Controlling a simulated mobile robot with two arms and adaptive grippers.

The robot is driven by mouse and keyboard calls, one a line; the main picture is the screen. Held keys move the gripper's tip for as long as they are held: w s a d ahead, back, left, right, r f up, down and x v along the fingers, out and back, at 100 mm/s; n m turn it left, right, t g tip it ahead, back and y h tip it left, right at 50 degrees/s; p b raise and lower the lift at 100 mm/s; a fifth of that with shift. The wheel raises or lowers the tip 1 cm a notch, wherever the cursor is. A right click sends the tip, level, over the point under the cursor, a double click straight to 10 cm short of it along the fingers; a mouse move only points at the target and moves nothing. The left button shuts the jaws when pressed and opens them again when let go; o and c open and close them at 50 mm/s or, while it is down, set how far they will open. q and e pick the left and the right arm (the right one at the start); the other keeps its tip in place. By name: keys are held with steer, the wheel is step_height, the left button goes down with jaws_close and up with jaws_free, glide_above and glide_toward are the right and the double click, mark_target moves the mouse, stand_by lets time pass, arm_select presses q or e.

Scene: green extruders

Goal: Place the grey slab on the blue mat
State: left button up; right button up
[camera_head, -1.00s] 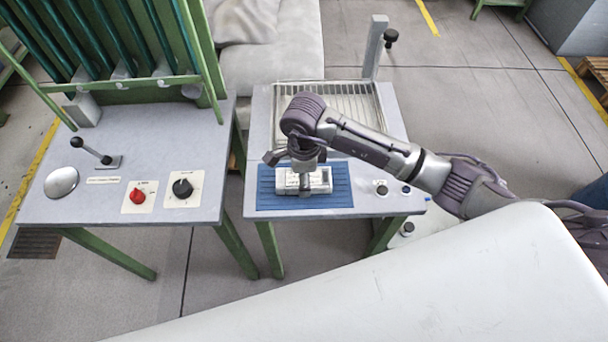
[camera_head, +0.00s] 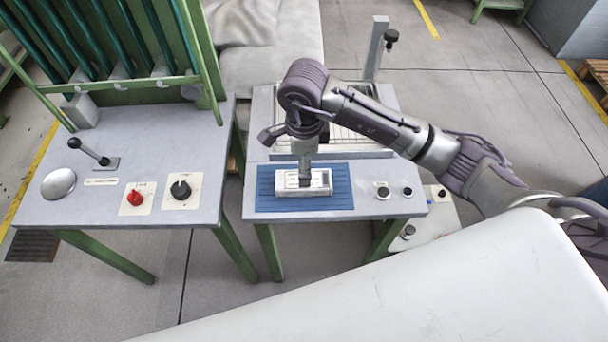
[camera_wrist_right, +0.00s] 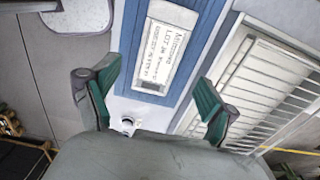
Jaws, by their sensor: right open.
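The grey slab (camera_head: 318,186) lies flat on the blue mat (camera_head: 339,198), with mat showing around it. In the right wrist view the slab (camera_wrist_right: 163,52) has a printed label on top, and the mat (camera_wrist_right: 201,48) runs along both sides of it. My right gripper (camera_head: 305,180) is above the slab in the head view. In the right wrist view my right gripper (camera_wrist_right: 153,100) has its fingers wide apart, with nothing between them, clear of the slab. My left gripper is not in view.
A wire rack tray (camera_head: 345,146) sits behind the mat, with an upright post (camera_head: 376,48) at its back right. Black knobs (camera_head: 383,190) are right of the mat. A panel table (camera_head: 110,210) with a lever, red knob and black knob stands at left.

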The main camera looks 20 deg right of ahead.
step_height(320, 180, up, 5)
steer(key=shift+r+b, duration=0.2)
steer(key=shift+b, duration=0.1)
stand_by(0.4)
